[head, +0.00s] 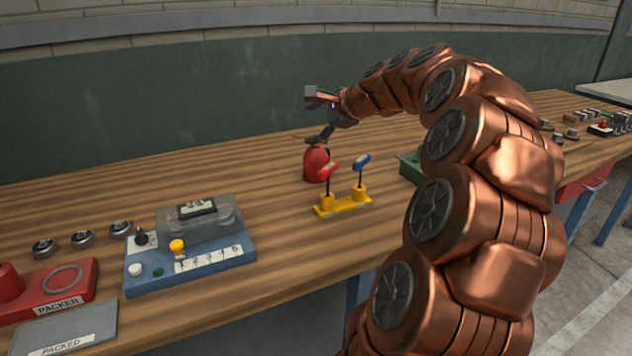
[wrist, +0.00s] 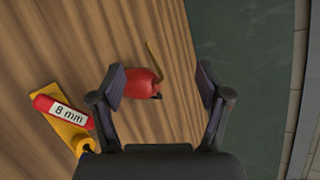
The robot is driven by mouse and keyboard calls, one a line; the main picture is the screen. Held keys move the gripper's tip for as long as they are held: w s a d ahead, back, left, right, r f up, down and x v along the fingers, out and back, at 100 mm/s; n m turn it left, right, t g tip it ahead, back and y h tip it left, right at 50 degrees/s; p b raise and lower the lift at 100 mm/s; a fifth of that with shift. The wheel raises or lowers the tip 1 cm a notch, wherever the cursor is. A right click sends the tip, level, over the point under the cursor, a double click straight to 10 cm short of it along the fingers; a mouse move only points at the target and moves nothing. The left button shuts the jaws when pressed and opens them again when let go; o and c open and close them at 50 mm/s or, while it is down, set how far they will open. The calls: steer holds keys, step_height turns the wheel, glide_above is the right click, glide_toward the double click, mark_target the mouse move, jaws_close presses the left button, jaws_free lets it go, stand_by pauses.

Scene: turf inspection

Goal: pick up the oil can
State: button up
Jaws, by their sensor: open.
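The oil can (head: 315,165) is a small red can on the wooden bench, behind the yellow stand in the head view. In the wrist view the red oil can (wrist: 142,82) lies between the two fingertips, nearer the left one, with a thin brass-coloured spout. My gripper (head: 318,115) is at the oil can, with one finger over its top in the head view. In the wrist view my gripper (wrist: 162,83) is open with a wide gap. The left finger overlaps the can's edge; whether it touches cannot be told.
A yellow stand (head: 343,206) with red and blue handled levers is just in front of the can; its red "8 mm" handle (wrist: 62,111) shows at lower left in the wrist view. A blue control box (head: 190,262) stands left. A green wall (head: 150,105) is behind the bench.

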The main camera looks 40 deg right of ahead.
mark_target(327, 161)
steer(key=d+f+m+t+b, duration=0.1)
steer(key=d+f+m, duration=0.2)
steer(key=d+f, duration=0.1)
steer(key=d+f+m+t+y+b, duration=0.1)
steer(key=d+f+m+t, duration=0.1)
steer(key=d, duration=0.5)
steer(key=d+f+m+t+b, duration=0.1)
steer(key=d+f+m+b, duration=0.1)
steer(key=d+f+m, duration=0.2)
steer(key=shift+s+d+f+m+y, duration=0.15)
steer(key=shift+d+f+y, duration=0.05)
steer(key=shift+d+f, duration=0.25)
steer(key=shift+s+d+f+m+y, duration=0.1)
steer(key=shift+d+f+m+y, duration=0.1)
steer(key=shift+d+f, duration=0.25)
steer(key=w+a+f+y, duration=0.1)
steer(key=a, duration=0.1)
steer(key=w+a+f+y, duration=0.1)
steer(key=a, duration=0.1)
steer(key=a+f+n+y, duration=0.1)
steer(key=a+y, duration=0.1)
steer(key=shift+w+a+t+b, duration=0.1)
steer(key=shift+w+t+b, duration=0.2)
steer(key=shift+w+t, duration=0.1)
steer(key=shift+w+a+y, duration=0.4)
steer(key=shift+a, duration=0.05)
steer(key=shift+b+x, duration=0.55)
steer(key=shift+x, duration=3)
steer(key=c, duration=1.1)
steer(key=shift+r, duration=0.15)
